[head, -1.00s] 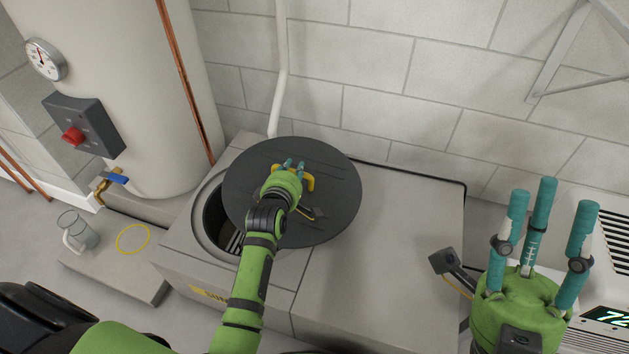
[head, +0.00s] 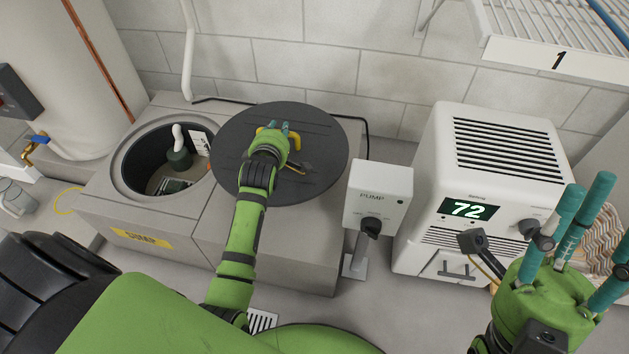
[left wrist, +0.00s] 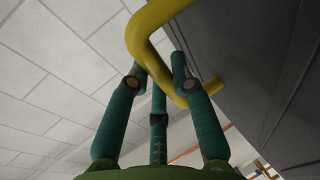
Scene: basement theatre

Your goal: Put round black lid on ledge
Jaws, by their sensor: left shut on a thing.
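The round black lid (head: 312,140) has a yellow handle (head: 292,138) on top. My left gripper (head: 278,132) is shut on that handle; in the left wrist view its fingers (left wrist: 158,85) meet at the yellow handle (left wrist: 150,45), with the dark lid (left wrist: 265,80) to the right.
The open round pit (head: 150,185) with a pump inside lies left of the lid. A pump switch box (head: 378,190) and a white dehumidifier (head: 490,190) reading 72 stand to the right. A wire shelf (head: 560,55) marked 1 is at upper right.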

